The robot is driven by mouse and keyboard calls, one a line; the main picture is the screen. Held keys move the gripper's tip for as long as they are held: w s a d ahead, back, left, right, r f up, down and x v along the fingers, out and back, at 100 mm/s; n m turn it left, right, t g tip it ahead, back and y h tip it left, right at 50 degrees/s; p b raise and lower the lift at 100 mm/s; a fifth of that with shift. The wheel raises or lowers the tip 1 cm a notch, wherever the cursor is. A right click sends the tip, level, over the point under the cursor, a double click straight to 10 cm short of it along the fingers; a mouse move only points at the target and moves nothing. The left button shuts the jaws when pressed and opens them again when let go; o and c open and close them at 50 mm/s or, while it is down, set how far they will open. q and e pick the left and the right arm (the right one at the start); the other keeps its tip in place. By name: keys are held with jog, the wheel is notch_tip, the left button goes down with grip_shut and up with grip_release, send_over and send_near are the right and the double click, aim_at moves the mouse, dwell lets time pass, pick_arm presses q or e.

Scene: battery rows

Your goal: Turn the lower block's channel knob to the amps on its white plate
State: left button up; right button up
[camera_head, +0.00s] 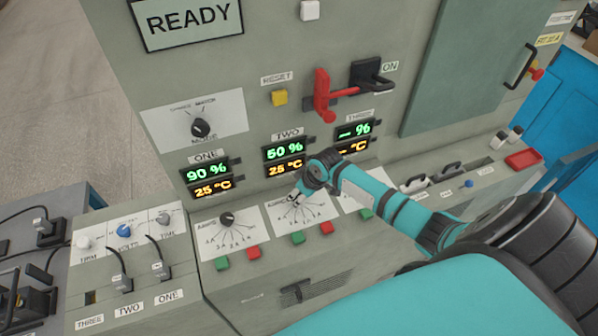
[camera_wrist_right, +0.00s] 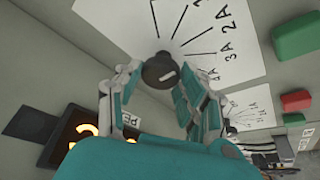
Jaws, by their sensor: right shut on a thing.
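In the head view, my right gripper (camera_head: 297,195) reaches down to the middle white amps plate (camera_head: 317,211), below the display marked TWO (camera_head: 285,152). In the right wrist view, a black knob (camera_wrist_right: 158,68) with a pale mark sits between the two fingers of my right gripper (camera_wrist_right: 158,85), which is shut on it. The plate (camera_wrist_right: 205,60) there shows lines and labels 2A, 3A and 4A. In the head view my gripper mostly hides this knob. Display TWO reads 50 % and 25 °C; display ONE (camera_head: 208,175) reads 90 % and 25 °C. My left gripper is out of view.
Another amps knob (camera_head: 227,219) stands on the left plate. Green (camera_head: 298,237) and red (camera_head: 327,228) buttons sit just below the middle plate. A mode knob (camera_head: 200,128), yellow reset button (camera_head: 280,97) and red lever (camera_head: 323,97) are higher up. My right arm covers part of the right plate.

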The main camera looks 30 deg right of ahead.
jog(key=shift+m, duration=0.4)
jog(key=o, duration=1.1)
jog(key=shift+o, duration=0.2)
jog(key=shift+r, duration=0.15)
jog(key=v, duration=1.1)
jog(key=shift+s+r, duration=0.25)
jog(key=shift+r, duration=0.05)
jog(key=shift+a, duration=0.15)
